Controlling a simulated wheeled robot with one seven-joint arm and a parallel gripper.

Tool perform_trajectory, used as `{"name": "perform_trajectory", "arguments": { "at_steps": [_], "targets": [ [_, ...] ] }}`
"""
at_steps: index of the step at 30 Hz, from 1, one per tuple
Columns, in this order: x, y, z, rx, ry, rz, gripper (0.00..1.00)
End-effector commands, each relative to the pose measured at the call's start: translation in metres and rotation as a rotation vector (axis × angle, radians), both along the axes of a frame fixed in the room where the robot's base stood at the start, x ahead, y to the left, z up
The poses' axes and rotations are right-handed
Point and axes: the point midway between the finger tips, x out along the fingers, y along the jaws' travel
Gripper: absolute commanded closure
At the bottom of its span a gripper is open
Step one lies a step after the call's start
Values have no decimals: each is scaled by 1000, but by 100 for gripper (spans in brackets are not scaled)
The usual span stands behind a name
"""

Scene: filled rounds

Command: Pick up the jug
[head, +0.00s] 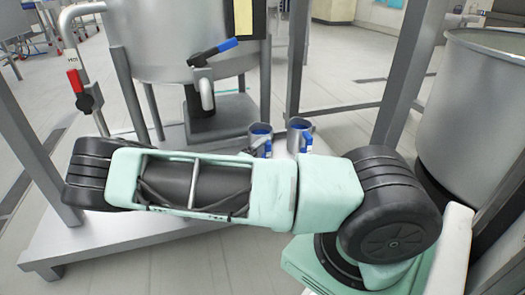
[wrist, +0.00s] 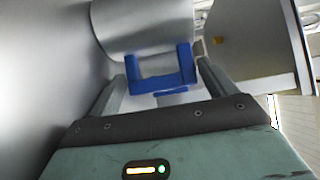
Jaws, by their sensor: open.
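Two metal jugs with blue handles stand close together in the head view, a left jug (head: 261,139) and a right jug (head: 299,133), on the pale platform behind my arm. Their lower parts are partly hidden. In the wrist view a metal jug (wrist: 143,27) is just ahead of my gripper (wrist: 163,76), with its blue handle (wrist: 160,82) facing me. My gripper is open, with one finger on each side of the handle and a gap to each. I cannot tell which of the two jugs this is. My gripper is hidden in the head view.
A steel tank (head: 180,45) with a blue-levered valve (head: 212,52) stands behind the arm. Another large vessel (head: 475,110) is at right. Grey frame posts (head: 412,75) rise nearby. In the wrist view, a metal body with a yellow mark (wrist: 250,45) is close at right.

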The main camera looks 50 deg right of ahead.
Motion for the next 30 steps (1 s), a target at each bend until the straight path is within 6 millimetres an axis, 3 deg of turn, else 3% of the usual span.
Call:
{"name": "perform_trajectory", "arguments": {
  "at_steps": [12, 22, 25, 26, 30],
  "targets": [
    [1, -48, -3, -1, -1, -1, 16],
    [3, -55, 0, 0, -1, 1, 16],
    [3, -54, 0, 0, -1, 1, 44],
    [3, -54, 0, 0, -1, 1, 49],
    [3, -54, 0, -1, -2, 1, 48]
  ]
}}
